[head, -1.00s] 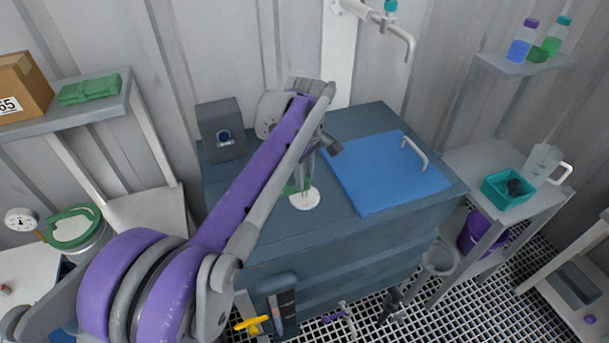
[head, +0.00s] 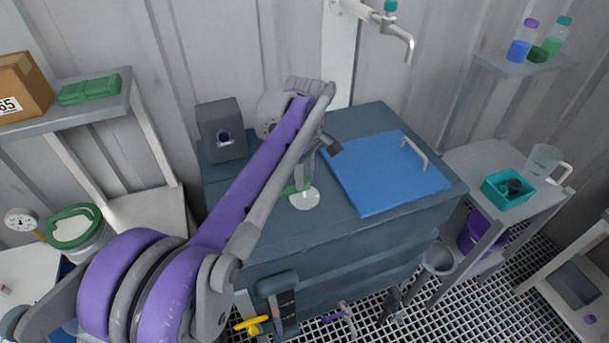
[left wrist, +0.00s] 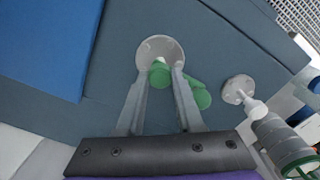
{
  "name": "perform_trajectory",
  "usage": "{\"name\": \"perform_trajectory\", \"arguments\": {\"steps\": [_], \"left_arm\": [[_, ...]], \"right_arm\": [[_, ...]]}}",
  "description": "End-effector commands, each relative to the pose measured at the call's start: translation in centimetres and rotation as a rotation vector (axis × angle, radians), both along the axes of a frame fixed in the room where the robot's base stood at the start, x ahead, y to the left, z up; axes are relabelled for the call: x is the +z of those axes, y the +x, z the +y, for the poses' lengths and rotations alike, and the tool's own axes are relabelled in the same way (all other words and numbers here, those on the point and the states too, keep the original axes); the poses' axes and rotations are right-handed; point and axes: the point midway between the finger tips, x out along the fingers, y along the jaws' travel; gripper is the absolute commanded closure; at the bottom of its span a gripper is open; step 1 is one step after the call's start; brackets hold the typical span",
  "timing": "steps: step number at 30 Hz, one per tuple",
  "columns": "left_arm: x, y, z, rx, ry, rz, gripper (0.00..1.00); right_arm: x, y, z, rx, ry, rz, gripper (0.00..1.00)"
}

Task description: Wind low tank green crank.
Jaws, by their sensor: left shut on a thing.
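The low tank (head: 300,238) is a blue-grey box with a blue lid (head: 385,175) on top. Its green crank (left wrist: 201,95) stands on a round white base (left wrist: 160,49) on the tank top; in the head view the base (head: 304,199) shows just below my gripper. My left gripper (left wrist: 162,76) is shut on the green crank, its two fingers on either side of the green grip. In the head view my left gripper (head: 307,168) is partly hidden by my wrist, and only a little green shows beside it. My right gripper is not in view.
A dark grey box (head: 221,130) stands on the tank's back left corner. A white pipe with a grey spout (head: 405,45) hangs over the back. A second white-based fitting (left wrist: 238,89) shows in the left wrist view. A side table at right holds a teal bin (head: 507,190).

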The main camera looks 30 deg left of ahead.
Motion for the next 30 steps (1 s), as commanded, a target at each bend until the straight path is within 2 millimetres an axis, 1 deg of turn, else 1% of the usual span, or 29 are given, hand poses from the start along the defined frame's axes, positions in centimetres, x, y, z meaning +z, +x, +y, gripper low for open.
{"name": "perform_trajectory", "arguments": {"steps": [5, 11, 30], "left_arm": [[0.1, 0.0, 0.0, -0.054, 0.001, -0.001, 1.0], [0.1, 0.0, 0.0, -0.183, 0.001, -0.001, 1.0], [0.1, 0.1, 0.0, -0.784, 0.001, -0.001, 1.0]], "right_arm": [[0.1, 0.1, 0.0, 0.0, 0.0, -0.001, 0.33], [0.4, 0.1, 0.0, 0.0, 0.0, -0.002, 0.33], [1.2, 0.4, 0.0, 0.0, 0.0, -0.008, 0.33]]}}
